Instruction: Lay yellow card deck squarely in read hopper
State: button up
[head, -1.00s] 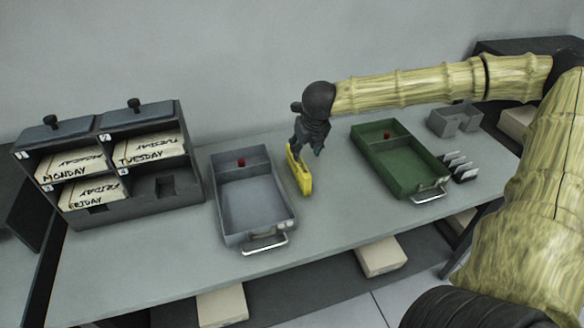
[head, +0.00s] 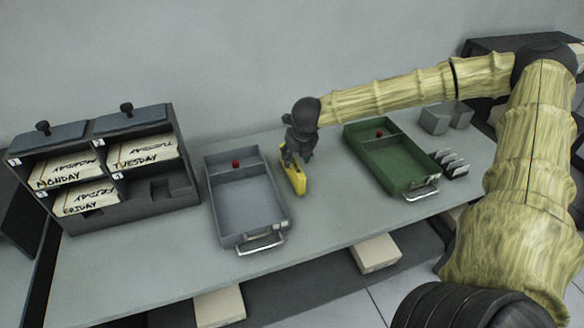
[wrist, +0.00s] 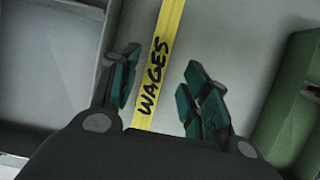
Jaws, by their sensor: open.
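The yellow card deck (head: 299,181) stands on its narrow edge on the grey table, between the grey tray and the green tray. In the wrist view its yellow edge (wrist: 171,22) reads "WAGES". My gripper (head: 295,160) is over the deck and hides part of its top. In the wrist view my gripper (wrist: 164,72) is open, with one finger on each side of the deck and gaps visible. The grey tray (head: 276,217) and green tray (head: 433,176) each have a red knob and a front handle; no label tells which is the read hopper.
A dark rack (head: 140,200) with cards marked Monday, Tuesday and Friday stands at the left. Small grey bins (head: 436,119) and a black slotted holder (head: 455,167) stand at the right. The table front between the trays is clear.

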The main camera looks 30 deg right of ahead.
aim_at(292, 160)
jog(key=shift+w+f+p, duration=0.65)
jog(key=shift+w+f, duration=0.1)
jog(key=shift+f, duration=0.25)
jog(key=shift+p+x, duration=0.3)
jog(key=shift+x, duration=0.85)
grip_shut()
